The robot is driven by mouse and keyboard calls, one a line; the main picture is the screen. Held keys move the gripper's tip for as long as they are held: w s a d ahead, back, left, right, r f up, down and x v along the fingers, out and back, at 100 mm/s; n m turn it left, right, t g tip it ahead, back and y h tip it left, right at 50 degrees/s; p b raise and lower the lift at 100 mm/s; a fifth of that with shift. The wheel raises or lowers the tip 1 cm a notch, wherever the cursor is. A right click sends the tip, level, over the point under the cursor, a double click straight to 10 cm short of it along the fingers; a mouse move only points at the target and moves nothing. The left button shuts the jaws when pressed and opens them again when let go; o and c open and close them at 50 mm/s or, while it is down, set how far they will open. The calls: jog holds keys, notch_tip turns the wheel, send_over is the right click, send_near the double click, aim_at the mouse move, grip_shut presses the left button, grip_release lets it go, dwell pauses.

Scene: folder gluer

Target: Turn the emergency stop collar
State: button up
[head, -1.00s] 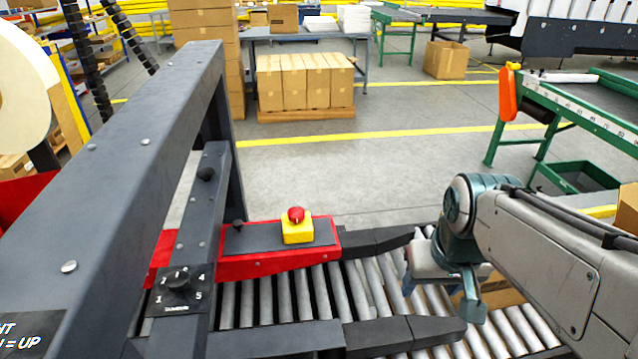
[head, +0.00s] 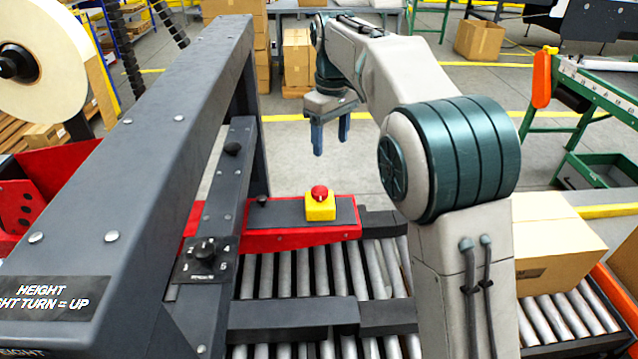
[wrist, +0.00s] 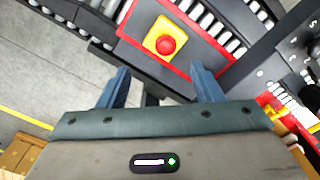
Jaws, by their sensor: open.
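The emergency stop (head: 320,203) is a red mushroom button on a yellow box, mounted on a dark plate on the red side rail. No separate collar can be made out around the red head. In the wrist view the emergency stop (wrist: 165,44) lies ahead of the fingers, near the top middle. My gripper (head: 331,148) is open and empty, its blue fingers pointing down. In the head view it appears above and beyond the button, clear of it. In the wrist view my gripper (wrist: 163,80) has its two fingers wide apart.
Metal rollers (head: 300,283) lie below the red rail (head: 280,240). A cardboard box (head: 555,245) stands on rollers at the right.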

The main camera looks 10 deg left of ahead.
aim_at(320, 189)
jog(key=shift+n, duration=0.4)
jog(key=f, duration=0.4)
jog(key=a+f, duration=0.1)
jog(key=f, duration=0.4)
jog(key=a+f, duration=0.1)
jog(key=f, duration=0.4)
jog(key=shift+w+a, duration=0.2)
jog(key=shift+w, duration=0.05)
jog(key=c, duration=1)
